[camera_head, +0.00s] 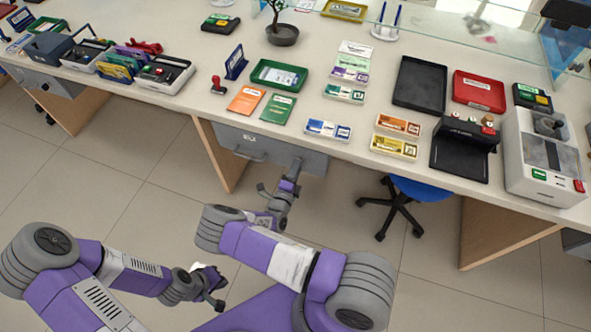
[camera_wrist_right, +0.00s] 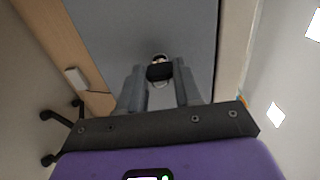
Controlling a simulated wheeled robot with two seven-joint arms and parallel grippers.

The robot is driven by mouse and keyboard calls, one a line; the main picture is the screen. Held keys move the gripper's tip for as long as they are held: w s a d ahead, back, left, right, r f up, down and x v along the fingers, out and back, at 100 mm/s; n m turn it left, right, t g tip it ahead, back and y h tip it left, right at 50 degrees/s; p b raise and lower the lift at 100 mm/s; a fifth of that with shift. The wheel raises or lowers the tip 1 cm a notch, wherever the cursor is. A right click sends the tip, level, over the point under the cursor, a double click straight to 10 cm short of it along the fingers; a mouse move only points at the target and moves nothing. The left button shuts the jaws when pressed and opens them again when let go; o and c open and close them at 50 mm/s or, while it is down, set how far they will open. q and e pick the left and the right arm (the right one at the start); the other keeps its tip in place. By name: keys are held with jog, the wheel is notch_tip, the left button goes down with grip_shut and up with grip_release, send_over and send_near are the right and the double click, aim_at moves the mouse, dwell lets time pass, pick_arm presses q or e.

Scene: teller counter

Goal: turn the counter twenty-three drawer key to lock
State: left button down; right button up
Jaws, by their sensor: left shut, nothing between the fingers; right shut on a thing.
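The grey drawer (camera_head: 240,141) marked 023 hangs under the counter edge, with a bar handle (camera_head: 249,155) on its left part. It looks closed. In the right wrist view the grey drawer front (camera_wrist_right: 150,25) fills the middle. A key with a black head (camera_wrist_right: 160,72) sits at the round lock (camera_wrist_right: 158,57). My right gripper (camera_wrist_right: 161,78) is shut on the key head, one finger on each side. In the head view the right gripper (camera_head: 296,166) reaches the drawer's right part and hides the key. My left gripper (camera_head: 217,294) is shut and empty, low above the floor.
The counter top above holds card packs (camera_head: 328,130), a green tray (camera_head: 278,75), a black tray (camera_head: 420,85) and a white machine (camera_head: 540,158). A blue swivel chair (camera_head: 420,190) stands under the counter to the right. Wooden panels (camera_head: 217,155) flank the opening.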

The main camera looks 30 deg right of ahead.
dwell(0.4)
jog(key=o, duration=1)
jog(key=shift+o, duration=0.2)
jog(key=p+v, duration=0.1)
jog(key=v, duration=0.6)
jog(key=shift+s+a, duration=0.15)
jog(key=shift+s, duration=0.05)
